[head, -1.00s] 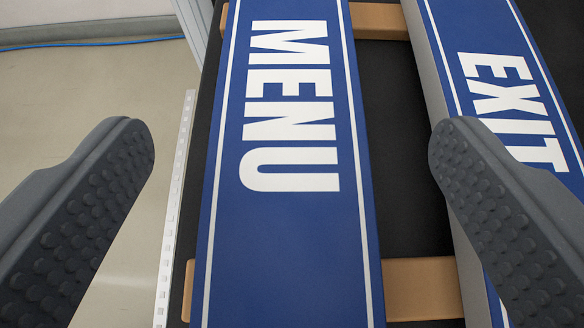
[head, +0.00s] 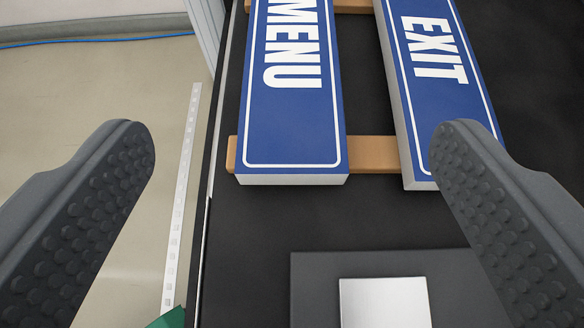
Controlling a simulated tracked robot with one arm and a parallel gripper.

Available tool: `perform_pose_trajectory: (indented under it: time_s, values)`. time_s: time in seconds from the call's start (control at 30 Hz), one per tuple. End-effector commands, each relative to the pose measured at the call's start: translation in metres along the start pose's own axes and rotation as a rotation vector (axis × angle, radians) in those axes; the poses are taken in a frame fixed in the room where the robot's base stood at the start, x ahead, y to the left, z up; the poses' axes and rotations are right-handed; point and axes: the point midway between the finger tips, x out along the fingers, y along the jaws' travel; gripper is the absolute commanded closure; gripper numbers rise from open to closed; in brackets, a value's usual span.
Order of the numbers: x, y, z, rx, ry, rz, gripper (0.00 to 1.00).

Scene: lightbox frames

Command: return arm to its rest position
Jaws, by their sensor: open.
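My gripper (head: 292,165) is open in the head view, with one dark grey studded finger at each side and nothing between them that it holds. A blue MENU sign block (head: 292,130) with a white border lies ahead, between the fingers in the picture. A blue EXIT sign block (head: 425,110) lies to its right, its lower right part partly hidden by the right finger. The top ends of both blocks are cut off by the frame.
Both blocks lie across wooden strips (head: 372,154) on a black table (head: 250,235). A dark grey plate (head: 310,275) with a silver square (head: 385,303) is at the bottom. A green corner (head: 170,318) shows at lower left. Pale floor (head: 90,90) with a blue cable (head: 100,40) lies left.

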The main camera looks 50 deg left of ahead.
Motion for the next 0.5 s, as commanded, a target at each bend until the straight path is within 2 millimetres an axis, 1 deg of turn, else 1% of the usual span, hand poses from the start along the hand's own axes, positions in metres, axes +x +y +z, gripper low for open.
perform_pose_trajectory:
  time_s: [0.17,0.27,0.37,0.4,0.47,0.5]
  values:
    - [-0.001,0.001,-0.002,0.001,-0.001,0.003,0.19]
    - [-0.013,0.005,-0.013,0.006,-0.008,0.028,0.19]
    - [-0.04,0.015,-0.04,0.026,-0.023,0.09,0.19]
    - [-0.055,0.019,-0.055,0.037,-0.028,0.126,0.19]
    - [-0.081,0.023,-0.08,0.059,-0.033,0.187,0.19]
    - [-0.099,0.025,-0.096,0.075,-0.035,0.23,0.19]
